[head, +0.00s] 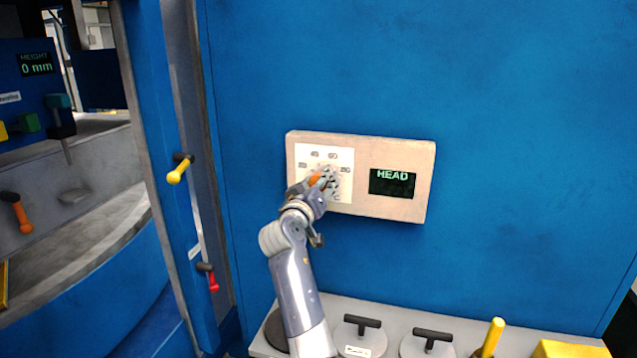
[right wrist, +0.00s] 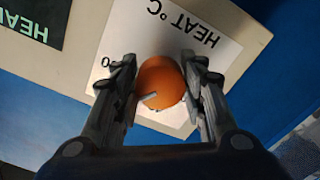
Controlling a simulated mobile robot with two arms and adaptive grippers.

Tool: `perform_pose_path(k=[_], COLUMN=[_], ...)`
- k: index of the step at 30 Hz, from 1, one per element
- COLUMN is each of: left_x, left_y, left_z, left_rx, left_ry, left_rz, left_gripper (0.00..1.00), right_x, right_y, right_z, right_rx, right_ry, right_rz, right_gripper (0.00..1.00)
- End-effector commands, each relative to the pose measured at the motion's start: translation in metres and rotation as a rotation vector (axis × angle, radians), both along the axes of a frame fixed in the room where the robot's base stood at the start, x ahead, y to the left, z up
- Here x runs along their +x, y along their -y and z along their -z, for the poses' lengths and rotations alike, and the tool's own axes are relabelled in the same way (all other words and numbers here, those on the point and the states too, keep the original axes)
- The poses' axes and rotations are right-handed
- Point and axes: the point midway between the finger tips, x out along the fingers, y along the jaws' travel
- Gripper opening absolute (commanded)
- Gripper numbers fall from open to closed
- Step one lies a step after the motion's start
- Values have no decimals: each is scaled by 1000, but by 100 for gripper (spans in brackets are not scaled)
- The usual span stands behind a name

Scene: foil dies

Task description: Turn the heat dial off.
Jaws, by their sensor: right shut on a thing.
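The orange heat dial (right wrist: 162,80) sits on a white plate (right wrist: 125,25) marked "HEAT °C", which appears upside down in the right wrist view. A pale pointer mark on the dial faces the lower left in that view; a "0" is printed left of the dial. My right gripper (right wrist: 159,64) is shut on the dial, one finger on each side. In the head view the dial (head: 315,179) is mostly hidden by my right gripper (head: 323,182). Its pointer cannot be read there. My left gripper is not in view.
A grey ledge (head: 388,315) below holds several black-handled round pieces (head: 428,344). Yellow (head: 179,170) and red (head: 210,278) levers are on the blue post at left.

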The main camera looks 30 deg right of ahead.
Motion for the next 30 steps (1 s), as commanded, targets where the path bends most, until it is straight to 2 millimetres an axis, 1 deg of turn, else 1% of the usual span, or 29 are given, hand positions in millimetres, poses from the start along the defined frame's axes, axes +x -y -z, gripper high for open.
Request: perform_pose_path(k=[1, 15, 30], left_x=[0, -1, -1], left_y=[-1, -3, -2], left_z=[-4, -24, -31], left_rx=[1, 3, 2], left_ry=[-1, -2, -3], left_rz=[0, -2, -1], left_gripper=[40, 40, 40], right_x=[0, -1, -1], right_y=[1, 1, 2], right_z=[-4, -5, -6], right_rx=[-33, -324, -633], right_ry=[-33, -372, -731], right_rz=[0, 2, 5], right_gripper=[15, 15, 15])
